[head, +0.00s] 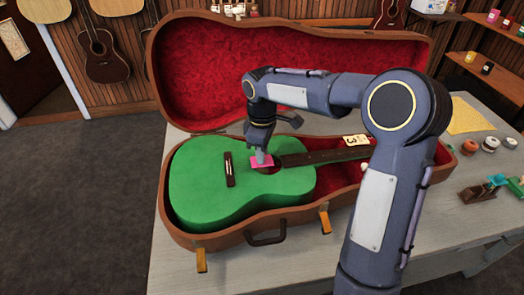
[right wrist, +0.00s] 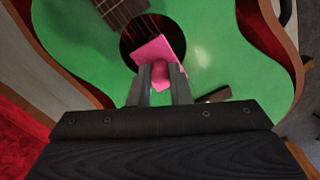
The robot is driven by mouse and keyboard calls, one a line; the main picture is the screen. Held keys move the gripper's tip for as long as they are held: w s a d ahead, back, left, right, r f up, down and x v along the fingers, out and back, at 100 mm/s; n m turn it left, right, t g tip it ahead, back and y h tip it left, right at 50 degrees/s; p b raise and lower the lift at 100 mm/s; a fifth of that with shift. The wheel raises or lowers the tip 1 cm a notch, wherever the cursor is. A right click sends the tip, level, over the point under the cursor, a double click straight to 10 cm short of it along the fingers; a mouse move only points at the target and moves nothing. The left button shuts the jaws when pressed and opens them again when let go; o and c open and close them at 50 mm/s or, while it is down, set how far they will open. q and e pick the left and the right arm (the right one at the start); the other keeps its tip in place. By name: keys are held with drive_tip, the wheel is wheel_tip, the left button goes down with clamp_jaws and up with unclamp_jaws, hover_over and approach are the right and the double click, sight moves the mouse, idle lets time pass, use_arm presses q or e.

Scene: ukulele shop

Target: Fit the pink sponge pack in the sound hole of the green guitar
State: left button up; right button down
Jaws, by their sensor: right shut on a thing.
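The green guitar (head: 215,185) lies face up in an open case, its neck pointing right. Its dark round sound hole (right wrist: 130,42) is partly covered in the right wrist view by the pink sponge pack (right wrist: 160,48). The pack (head: 260,160) also shows in the head view, at the sound hole. My right gripper (right wrist: 163,72) is shut on the pack from above. The pack is tilted, and its far end overlaps the hole in the wrist view. I cannot tell whether any of it is inside the hole. My left gripper is not in view.
The case's red-lined lid (head: 290,65) stands open behind the guitar. A numbered card (head: 356,140) lies by the neck. A wooden plane (head: 478,192) and several small round containers (head: 490,145) are on the bench at the right. Grey floor is clear at the left.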

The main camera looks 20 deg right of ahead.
drive_tip(key=c, duration=0.8)
unclamp_jaws()
drive_tip(key=shift+o, duration=0.2)
drive_tip(key=shift+r+p, duration=2.75)
drive_tip(key=shift+r, duration=0.3)
